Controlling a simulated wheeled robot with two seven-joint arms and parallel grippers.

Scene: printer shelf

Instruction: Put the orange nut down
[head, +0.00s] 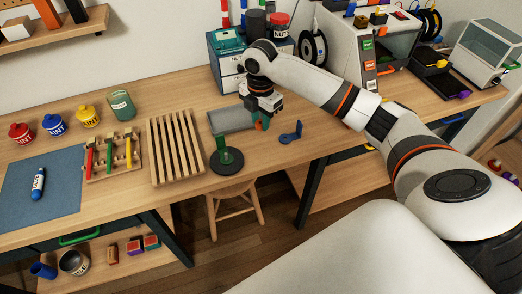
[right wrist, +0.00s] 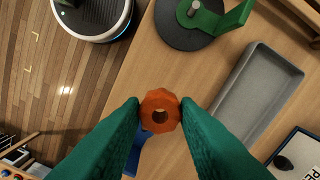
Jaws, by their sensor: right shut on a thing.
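An orange nut (right wrist: 160,110) is pinched between the green fingertips of my right gripper (right wrist: 160,114), seen in the right wrist view. Its round hole faces the camera. In the head view my right gripper (head: 262,123) points down over the table, beside the right end of the grey tray (head: 229,119). The nut is too small there to make out clearly. The tray also shows in the right wrist view (right wrist: 258,96), to the right of the nut, and looks empty. My left gripper is not in view.
A green upright on a black round base (head: 227,157) stands in front of the tray. A blue bracket (head: 291,132) lies right of my gripper. A slatted wooden rack (head: 175,150) is left of the tray. Behind stand drawers (head: 229,68), a spool (head: 313,48) and a printer (head: 365,50).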

